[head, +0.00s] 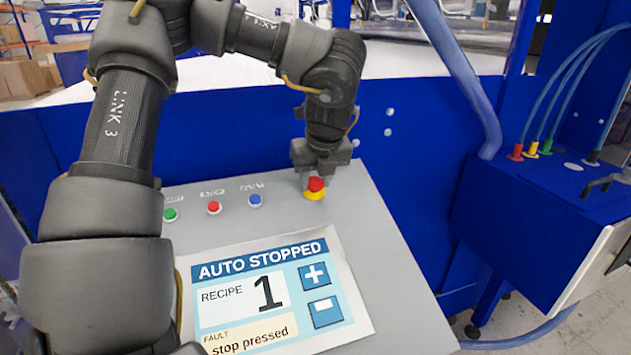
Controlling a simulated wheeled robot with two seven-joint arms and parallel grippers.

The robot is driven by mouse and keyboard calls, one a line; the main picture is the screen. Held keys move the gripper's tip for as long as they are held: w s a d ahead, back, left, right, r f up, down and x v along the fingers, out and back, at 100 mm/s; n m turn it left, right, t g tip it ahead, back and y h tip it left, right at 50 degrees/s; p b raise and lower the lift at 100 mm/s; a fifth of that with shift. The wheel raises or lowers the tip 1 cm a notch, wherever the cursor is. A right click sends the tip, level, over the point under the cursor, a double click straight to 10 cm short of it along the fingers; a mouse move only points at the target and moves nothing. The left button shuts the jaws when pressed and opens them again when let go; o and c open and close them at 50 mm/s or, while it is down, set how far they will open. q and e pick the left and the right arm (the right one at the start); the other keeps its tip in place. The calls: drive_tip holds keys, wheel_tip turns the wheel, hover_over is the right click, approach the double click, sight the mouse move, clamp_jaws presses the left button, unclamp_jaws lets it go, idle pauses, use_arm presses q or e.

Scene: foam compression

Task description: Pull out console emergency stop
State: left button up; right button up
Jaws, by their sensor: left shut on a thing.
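The emergency stop (316,185) is a red mushroom knob on a yellow base, at the upper right of the grey console panel (390,290). My left gripper (317,178) comes down on it from above and is shut on the red knob. The yellow base shows just below the fingers. The console screen (280,298) reads "AUTO STOPPED", "RECIPE 1" and "FAULT stop pressed". My right gripper is not in view.
Green (170,214), red (213,208) and blue (255,200) buttons sit in a row left of the stop. A blue wall (420,130) stands behind the console. A blue machine box (530,205) with hoses stands at the right.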

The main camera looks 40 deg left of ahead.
use_arm(q)
drive_tip(key=shift+c, duration=0.6)
drive_tip(key=shift+r, duration=0.3)
drive_tip(key=o, duration=1)
drive_tip(key=shift+s+d+r, duration=0.1)
drive_tip(key=shift+d, duration=0.05)
drive_tip(key=o, duration=1)
drive_tip(key=shift+p+v, duration=2.3)
drive_tip(key=shift+v, duration=1.15)
